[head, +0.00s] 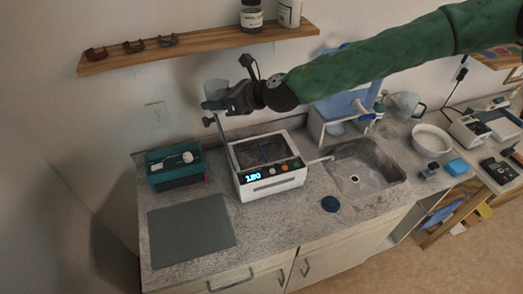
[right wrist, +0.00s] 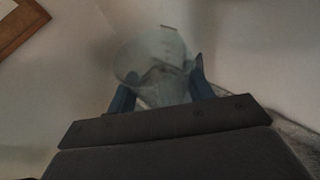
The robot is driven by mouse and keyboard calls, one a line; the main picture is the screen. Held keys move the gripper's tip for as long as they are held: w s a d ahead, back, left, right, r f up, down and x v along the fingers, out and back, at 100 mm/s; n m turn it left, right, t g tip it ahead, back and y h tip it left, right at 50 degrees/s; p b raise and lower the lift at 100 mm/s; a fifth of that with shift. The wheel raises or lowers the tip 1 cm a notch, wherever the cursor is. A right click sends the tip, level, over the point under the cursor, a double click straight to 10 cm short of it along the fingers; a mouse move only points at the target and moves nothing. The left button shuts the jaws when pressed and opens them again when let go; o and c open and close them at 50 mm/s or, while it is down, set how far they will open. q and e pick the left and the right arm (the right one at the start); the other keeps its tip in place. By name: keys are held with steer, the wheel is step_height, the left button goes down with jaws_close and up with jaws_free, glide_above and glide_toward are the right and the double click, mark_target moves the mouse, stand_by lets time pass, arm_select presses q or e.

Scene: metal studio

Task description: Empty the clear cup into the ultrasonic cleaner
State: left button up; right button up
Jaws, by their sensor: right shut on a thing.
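My right gripper (head: 228,101) reaches in from the right, shut on the clear cup (head: 213,92), above and behind the ultrasonic cleaner's left part. In the right wrist view the see-through cup (right wrist: 152,62) sits between the two blue fingers (right wrist: 163,88). Its contents and exact tilt are hard to make out. The ultrasonic cleaner (head: 272,184) is a white box on the counter with an open dark basin, a lit display and coloured buttons. My left gripper is not in view.
A teal box (head: 176,180) and a grey mat (head: 191,230) lie left of the cleaner. A wooden shelf (head: 200,47) runs above on the wall.

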steer(key=shift+w+d+r+m+y, duration=0.2)
steer(key=shift+w+d+m+y, duration=0.15)
steer(key=shift+d+m+y, duration=0.3)
steer(key=shift+w+d+f+m+y, duration=0.1)
steer(key=shift+d+f+m+y, duration=0.15)
steer(key=shift+m+y, duration=0.15)
step_height(320, 180, down, 7)
steer(key=w+d+m+t+y, duration=0.1)
steer(key=d+m+y, duration=0.1)
steer(key=m+y, duration=0.2)
steer(key=shift+w+d+m, duration=0.3)
steer(key=shift+d+m, duration=0.1)
steer(key=shift+m, duration=0.25)
steer(key=shift+f+t+y, duration=0.1)
steer(key=shift+t+y, duration=0.15)
steer(key=shift+t, duration=0.05)
